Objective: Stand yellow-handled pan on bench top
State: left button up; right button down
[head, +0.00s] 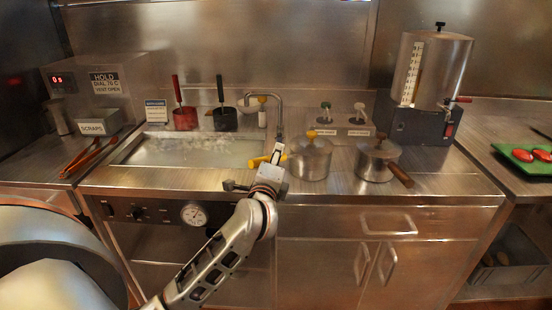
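The yellow-handled pan (310,162) is a silver lidded pot with a yellow knob on its lid. It looks upright on the steel bench top (335,188), right of the water bath. Its yellow handle (256,162) points left over the bath's right front edge. My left gripper (277,156) is at the handle, close to the pan's left side, and covers part of the handle. I cannot tell whether its fingers are closed on the handle or only beside it. My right gripper is not in view.
A second silver pot (374,163) with a brown handle stands close on the right. The water bath (190,152) lies left, with a tap (280,115) behind. Red tongs (82,157) lie far left. An urn (433,70) stands at back right. Bare bench lies right of the second pot.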

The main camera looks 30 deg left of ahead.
pick_arm(q)
jog(key=s+d+r+m+t+y+b, duration=0.1)
jog(key=s+d+m, duration=0.15)
jog(key=s, duration=0.35)
jog(key=s+d+m+t+y, duration=0.1)
jog(key=s+m, duration=0.3)
jog(key=s, duration=0.2)
jog(key=s+d+f+m+t+h, duration=0.15)
jog(key=d+f+m+h, duration=0.35)
jog(key=m, duration=0.8)
jog(key=d+f+m+t+h, duration=0.15)
jog(key=d+m+h, duration=0.35)
jog(key=m, duration=0.8)
jog(key=s+d+f+m+g+h, duration=0.2)
jog(key=s+d+f+m+g, duration=0.15)
jog(key=f+m, duration=0.55)
jog(key=s+d+f+m+g+h, duration=0.2)
jog(key=d+f+m, duration=0.3)
jog(key=f+m, duration=0.45)
jog(key=s+a+f+m+g+y, duration=0.1)
jog(key=s+f+m+g, duration=0.1)
jog(key=s+f+m, duration=0.2)
jog(key=s+a+f+m+g+y, duration=0.1)
jog(key=s+f+m+g, duration=0.2)
jog(key=f, duration=0.8)
jog(key=shift+s+m, duration=1)
jog(key=shift+s, duration=0.1)
